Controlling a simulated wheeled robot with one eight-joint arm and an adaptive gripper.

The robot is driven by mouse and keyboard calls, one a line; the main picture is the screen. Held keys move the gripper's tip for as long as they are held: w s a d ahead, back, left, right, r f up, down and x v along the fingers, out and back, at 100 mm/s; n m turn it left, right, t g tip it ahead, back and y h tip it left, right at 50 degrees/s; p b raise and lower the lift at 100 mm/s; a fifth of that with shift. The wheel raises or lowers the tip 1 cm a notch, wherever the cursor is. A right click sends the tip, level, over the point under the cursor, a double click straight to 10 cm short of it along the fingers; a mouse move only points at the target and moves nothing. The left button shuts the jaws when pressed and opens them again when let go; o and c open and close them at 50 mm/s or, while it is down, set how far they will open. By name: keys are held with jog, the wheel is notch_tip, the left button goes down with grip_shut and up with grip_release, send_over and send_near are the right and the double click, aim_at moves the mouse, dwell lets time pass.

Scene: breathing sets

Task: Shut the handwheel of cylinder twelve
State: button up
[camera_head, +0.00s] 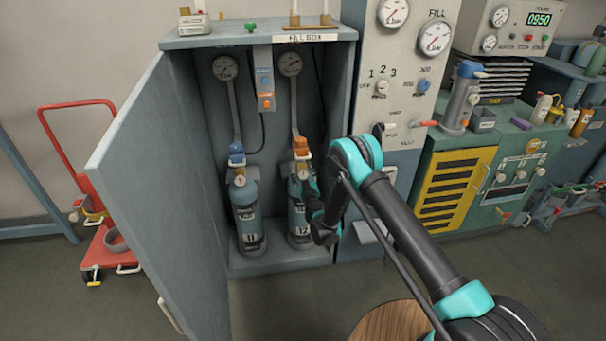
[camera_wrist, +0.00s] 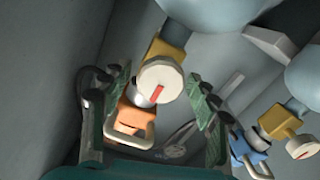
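Cylinder twelve (camera_head: 299,225) stands upright on the right inside the open fill box, its "12" label partly visible. An orange connector (camera_head: 301,146) sits on its valve and also shows in the wrist view (camera_wrist: 132,117). Its handwheel (camera_wrist: 161,82), a cream round knob with a red mark, faces the wrist camera. My gripper (camera_wrist: 158,80) is open, with one green-padded finger on each side of the handwheel. A gap shows between the pads and the knob; contact is not visible. In the head view my arm's end partly covers the cylinder's right side.
Cylinder eleven (camera_head: 247,215) stands to the left, with a blue connector (camera_head: 236,153); its handwheel (camera_wrist: 301,146) shows at the wrist view's right edge. The box door (camera_head: 160,190) hangs open on the left. A gauge panel (camera_head: 400,70) stands right of the box.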

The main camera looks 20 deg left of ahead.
jog(key=c, duration=1)
jog(key=shift+m, duration=0.3)
